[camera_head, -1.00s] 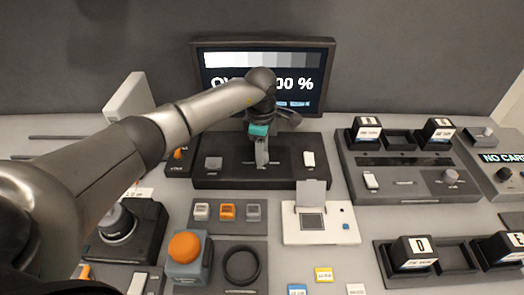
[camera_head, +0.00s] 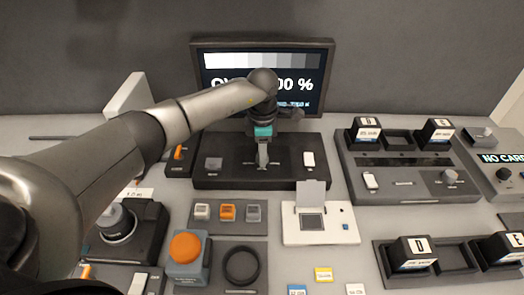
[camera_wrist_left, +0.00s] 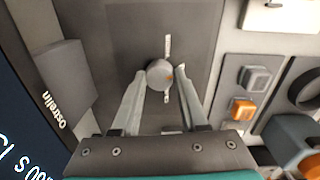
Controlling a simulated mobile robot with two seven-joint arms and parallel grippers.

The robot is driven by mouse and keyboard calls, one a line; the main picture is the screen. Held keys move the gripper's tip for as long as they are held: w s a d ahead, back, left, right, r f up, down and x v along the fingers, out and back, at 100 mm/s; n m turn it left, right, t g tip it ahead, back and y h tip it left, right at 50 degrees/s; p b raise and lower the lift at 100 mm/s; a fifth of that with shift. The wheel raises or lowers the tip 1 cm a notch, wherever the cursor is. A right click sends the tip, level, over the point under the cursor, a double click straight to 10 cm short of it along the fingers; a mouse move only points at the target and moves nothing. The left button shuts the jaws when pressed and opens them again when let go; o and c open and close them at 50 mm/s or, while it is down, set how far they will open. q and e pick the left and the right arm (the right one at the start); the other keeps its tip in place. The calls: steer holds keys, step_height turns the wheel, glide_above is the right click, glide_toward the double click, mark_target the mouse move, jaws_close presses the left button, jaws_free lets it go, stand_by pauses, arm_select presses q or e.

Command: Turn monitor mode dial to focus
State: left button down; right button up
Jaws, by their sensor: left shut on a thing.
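The monitor (camera_head: 328,85) stands at the back, with a grey gradient bar and white text ending in "00 %", partly hidden by my left arm. Its dark control base (camera_head: 215,181) lies in front. My left gripper (camera_head: 262,163) points down onto the base. In the wrist view its two fingers (camera_wrist_left: 160,80) lie on either side of the knob, shut on it. In the head view the gripper hides the knob. My right gripper is not in view.
In front are a row of small buttons (camera_head: 227,211), an orange push button (camera_head: 185,247), a black ring (camera_head: 241,265) and a white device (camera_head: 318,225). Block slots stand on the right.

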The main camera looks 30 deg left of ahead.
arm_select(q)
steer(key=n, duration=0.5)
steer(key=shift+w+r+n+p, duration=0.1)
steer(key=shift+n+p, duration=0.2)
steer(key=shift+p, duration=0.1)
steer(key=shift+n+p, duration=0.4)
steer(key=shift+n, duration=1.9)
steer(key=shift+g, duration=0.3)
steer(key=shift+c, duration=2.2)
jaws_free()
step_height(320, 180, up, 15)
steer(key=shift+d, duration=0.4)
